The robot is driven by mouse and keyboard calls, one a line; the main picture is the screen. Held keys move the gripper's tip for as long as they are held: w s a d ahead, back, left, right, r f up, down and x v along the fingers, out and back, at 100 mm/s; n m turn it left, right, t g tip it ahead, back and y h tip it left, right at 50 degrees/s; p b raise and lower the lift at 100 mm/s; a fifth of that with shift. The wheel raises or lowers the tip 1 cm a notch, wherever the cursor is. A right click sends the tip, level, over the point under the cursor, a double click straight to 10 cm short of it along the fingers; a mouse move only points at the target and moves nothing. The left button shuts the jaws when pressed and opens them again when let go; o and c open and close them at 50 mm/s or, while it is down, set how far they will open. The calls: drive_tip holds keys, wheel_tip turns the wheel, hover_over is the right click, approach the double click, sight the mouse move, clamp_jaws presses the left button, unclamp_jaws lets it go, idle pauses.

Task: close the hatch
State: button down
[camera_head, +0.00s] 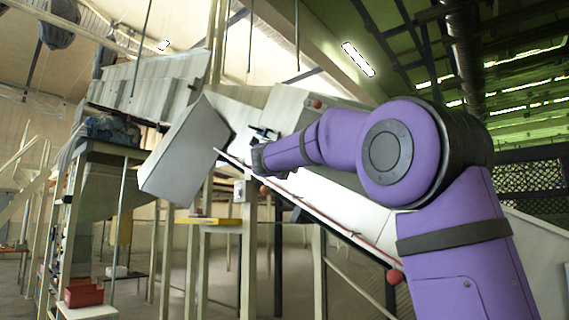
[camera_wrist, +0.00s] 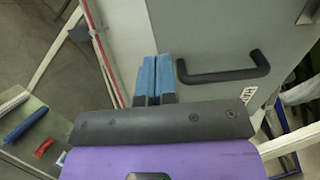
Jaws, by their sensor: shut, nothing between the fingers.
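The hatch appears to be the pale grey panel (camera_head: 185,150) that stands out at an angle from the white machine in the head view. In the wrist view, a grey-green panel (camera_wrist: 215,30), probably the hatch, fills the upper right. It carries a dark bar handle (camera_wrist: 225,72). My gripper (camera_head: 264,133) is just right of the hatch in the head view, and its fingertips are hard to make out there. In the wrist view my gripper (camera_wrist: 155,62) has its blue fingers together and empty, left of the handle and apart from it. Contact with the panel cannot be told.
A sloping white chute (camera_head: 340,198) with a red-edged rail runs down to the right below my arm. A post with a yellow ledge (camera_head: 208,221) stands below the hatch. A red bin (camera_head: 84,295) is at lower left. Open floor shows between the posts.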

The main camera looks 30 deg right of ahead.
drive_tip(key=x, duration=0.6)
drive_tip(key=shift+d, duration=0.2)
drive_tip(key=shift+w+r, duration=0.1)
drive_tip(key=shift+w, duration=0.05)
